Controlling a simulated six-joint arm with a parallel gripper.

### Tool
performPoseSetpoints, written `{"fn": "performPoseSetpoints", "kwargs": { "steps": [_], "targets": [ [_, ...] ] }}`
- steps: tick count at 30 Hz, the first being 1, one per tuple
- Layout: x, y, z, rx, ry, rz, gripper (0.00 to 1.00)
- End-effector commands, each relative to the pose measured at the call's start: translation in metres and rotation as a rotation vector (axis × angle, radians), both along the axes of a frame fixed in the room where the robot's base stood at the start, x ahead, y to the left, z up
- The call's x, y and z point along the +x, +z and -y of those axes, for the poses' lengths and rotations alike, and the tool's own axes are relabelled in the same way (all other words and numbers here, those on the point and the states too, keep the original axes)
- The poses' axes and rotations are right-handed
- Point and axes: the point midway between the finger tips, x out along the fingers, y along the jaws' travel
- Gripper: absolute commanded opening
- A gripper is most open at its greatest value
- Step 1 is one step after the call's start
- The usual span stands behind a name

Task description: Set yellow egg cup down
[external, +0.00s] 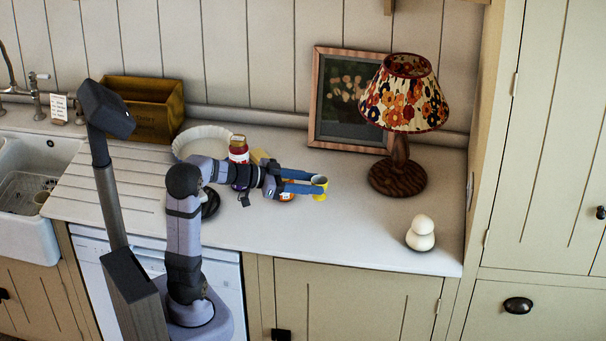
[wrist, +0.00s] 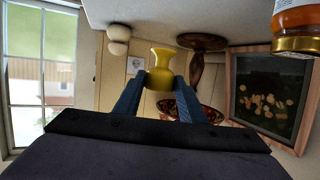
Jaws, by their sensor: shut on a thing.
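The yellow egg cup (external: 319,196) is between the two blue fingers of my gripper (external: 317,185), over the middle of the worktop. In the wrist view, which is upside down, the egg cup (wrist: 162,62) sits between the fingertips (wrist: 160,88), with a finger on each side. My gripper is shut on it. The egg cup looks about upright. It is low over the worktop; I cannot tell whether its foot touches the surface.
A lamp (external: 401,165) and a framed picture (external: 340,135) stand behind to the right. A white rounded object (external: 420,236) stands near the front right. Jars (external: 238,150) and a white dish (external: 196,131) are left. The worktop between egg cup and white object is clear.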

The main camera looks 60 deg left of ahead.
Motion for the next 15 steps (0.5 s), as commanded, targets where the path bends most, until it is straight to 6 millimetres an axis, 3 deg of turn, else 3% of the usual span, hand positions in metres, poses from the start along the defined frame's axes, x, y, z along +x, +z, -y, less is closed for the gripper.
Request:
{"fn": "performPoseSetpoints", "kwargs": {
  "steps": [5, 11, 15],
  "targets": [
    [-0.007, 0.003, 0.020, 0.002, -0.045, 0.003, 0.14],
    [-0.007, 0.000, 0.020, 0.001, -0.029, 0.001, 0.14],
    [-0.007, -0.016, 0.019, -0.002, -0.028, -0.002, 0.14]
  ]
}}
